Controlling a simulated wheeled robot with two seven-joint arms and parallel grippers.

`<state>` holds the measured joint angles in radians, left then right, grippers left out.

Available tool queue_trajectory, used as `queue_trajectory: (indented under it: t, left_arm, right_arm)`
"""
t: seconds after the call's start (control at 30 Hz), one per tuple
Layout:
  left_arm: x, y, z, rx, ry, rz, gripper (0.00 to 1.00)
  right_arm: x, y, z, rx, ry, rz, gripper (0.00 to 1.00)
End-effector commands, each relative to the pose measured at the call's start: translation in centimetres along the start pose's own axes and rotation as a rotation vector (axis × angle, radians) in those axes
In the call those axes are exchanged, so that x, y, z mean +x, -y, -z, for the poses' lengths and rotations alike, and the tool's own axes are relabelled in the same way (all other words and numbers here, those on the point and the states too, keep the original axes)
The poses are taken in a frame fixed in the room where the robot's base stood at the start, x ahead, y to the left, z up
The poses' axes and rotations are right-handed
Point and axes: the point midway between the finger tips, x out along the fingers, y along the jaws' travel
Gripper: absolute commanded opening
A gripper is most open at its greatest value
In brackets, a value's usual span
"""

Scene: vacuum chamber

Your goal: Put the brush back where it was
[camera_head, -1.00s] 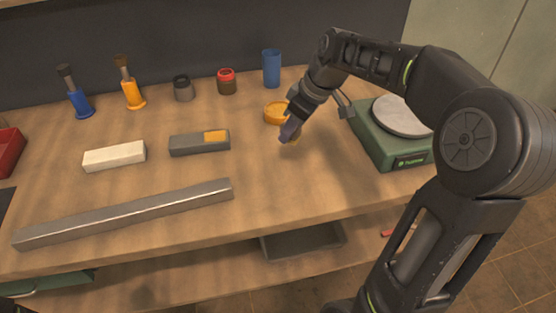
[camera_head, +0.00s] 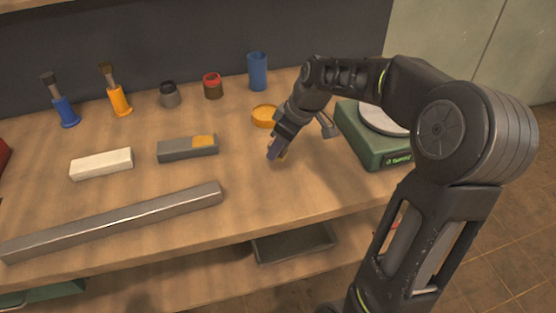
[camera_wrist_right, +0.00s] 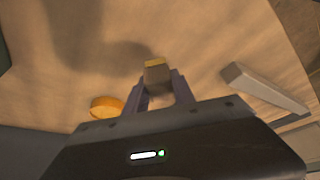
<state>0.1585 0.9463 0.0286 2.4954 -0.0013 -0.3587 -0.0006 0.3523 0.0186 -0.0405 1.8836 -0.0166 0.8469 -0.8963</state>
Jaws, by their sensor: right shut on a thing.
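My right gripper (camera_head: 275,150) is above the middle of the table, in front of the orange dish. In the right wrist view my right gripper (camera_wrist_right: 158,90) is shut on a small brownish-grey thing with a yellow end (camera_wrist_right: 156,74). I cannot tell whether this is the brush; most of it is hidden. Two upright brush-like things stand at the back left, one with a blue body (camera_head: 65,112) and one with an orange body (camera_head: 120,101), dark tips up. My left gripper is out of view.
The orange dish (camera_head: 264,115) is just behind my right gripper, the green scale (camera_head: 370,140) to its right. A grey block with an orange patch (camera_head: 185,149), a white block (camera_head: 101,163) and a long metal bar (camera_head: 115,222) lie left. Cups (camera_head: 257,71) stand at the back.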

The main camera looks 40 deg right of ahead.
Motion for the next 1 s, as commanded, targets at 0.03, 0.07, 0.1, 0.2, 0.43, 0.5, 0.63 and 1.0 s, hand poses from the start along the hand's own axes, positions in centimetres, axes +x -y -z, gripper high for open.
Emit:
queue_trajectory:
  t: [0.03, 0.07, 0.1, 0.2, 0.43, 0.5, 0.63, 1.0]
  left_arm:
    - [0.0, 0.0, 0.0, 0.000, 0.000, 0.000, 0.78]
    - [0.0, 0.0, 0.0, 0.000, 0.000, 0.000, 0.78]
    - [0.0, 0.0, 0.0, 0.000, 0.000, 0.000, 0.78]
    - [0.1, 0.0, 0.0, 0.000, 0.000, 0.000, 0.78]
    - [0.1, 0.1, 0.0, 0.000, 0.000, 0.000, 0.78]
    - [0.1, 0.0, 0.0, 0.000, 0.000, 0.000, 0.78]
    - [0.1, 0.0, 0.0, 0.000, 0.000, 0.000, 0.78]
    - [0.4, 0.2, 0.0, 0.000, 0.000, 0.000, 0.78]
  right_arm:
    - [0.1, 0.0, 0.0, 0.000, 0.000, 0.000, 0.00]
    - [0.2, 0.0, -0.1, 0.000, 0.001, 0.001, 0.00]
    - [0.6, 0.0, -0.2, 0.001, 0.001, 0.001, 0.00]
    - [1.9, 0.1, -0.8, 0.001, 0.003, 0.003, 0.00]
    - [4.5, 0.0, -1.9, 0.000, 0.001, 0.000, 0.00]
    - [4.6, 0.0, -1.9, 0.000, 0.000, 0.000, 0.00]
    - [4.6, 0.0, -1.9, -0.001, 0.000, 0.000, 0.00]
    - [4.9, 0.0, -2.0, 0.000, 0.000, 0.000, 0.44]
